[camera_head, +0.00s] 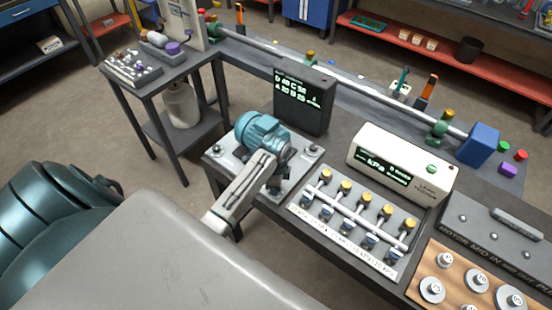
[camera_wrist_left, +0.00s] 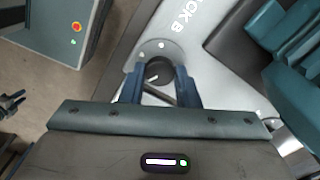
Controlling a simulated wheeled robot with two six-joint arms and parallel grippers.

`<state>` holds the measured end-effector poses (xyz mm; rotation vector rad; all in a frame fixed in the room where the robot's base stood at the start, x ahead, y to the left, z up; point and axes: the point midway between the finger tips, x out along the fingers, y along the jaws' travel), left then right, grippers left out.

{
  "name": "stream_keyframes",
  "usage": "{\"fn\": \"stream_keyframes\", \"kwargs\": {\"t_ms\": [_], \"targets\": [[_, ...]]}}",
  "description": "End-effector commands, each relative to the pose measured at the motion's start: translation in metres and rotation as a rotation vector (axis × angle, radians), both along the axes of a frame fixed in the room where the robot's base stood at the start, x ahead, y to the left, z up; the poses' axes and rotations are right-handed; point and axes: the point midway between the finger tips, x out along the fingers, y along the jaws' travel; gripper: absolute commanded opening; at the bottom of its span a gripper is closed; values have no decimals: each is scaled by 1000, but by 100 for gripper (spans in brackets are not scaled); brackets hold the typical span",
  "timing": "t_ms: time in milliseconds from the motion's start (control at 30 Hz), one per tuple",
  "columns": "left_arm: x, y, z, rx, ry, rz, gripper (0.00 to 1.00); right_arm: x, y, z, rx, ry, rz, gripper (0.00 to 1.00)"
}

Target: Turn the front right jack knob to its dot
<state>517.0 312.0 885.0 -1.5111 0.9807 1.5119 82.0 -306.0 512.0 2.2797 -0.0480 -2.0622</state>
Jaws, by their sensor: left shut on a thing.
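The teal motor (camera_head: 258,132) stands on a light grey plate (camera_head: 296,172) at the near table edge in the head view. In the left wrist view, the plate (camera_wrist_left: 215,85) carries lettering ending in "CK B", and part of the motor (camera_wrist_left: 292,40) shows at right. A dark round jack knob (camera_wrist_left: 158,70) with a pale pointer mark sits between the fingers of my left gripper (camera_wrist_left: 161,84), which is shut on it. Two small pale dots lie on the plate just beyond the knob. In the head view my left gripper (camera_head: 266,164) reaches the plate and hides this knob. My right gripper is not in view.
A dark display box (camera_head: 304,98) stands behind the motor. A rack of yellow-topped valves (camera_head: 356,215) and a cream instrument (camera_head: 402,163) stand to the right. A small side table (camera_head: 160,75) is at the left.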

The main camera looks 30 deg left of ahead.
Motion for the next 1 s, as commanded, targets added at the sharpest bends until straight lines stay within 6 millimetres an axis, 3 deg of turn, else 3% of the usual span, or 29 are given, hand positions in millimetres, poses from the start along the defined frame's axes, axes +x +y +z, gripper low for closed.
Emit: {"fn": "stream_keyframes", "kwargs": {"t_ms": [1000], "targets": [[0,0,1,1,-2,820,6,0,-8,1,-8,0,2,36]]}}
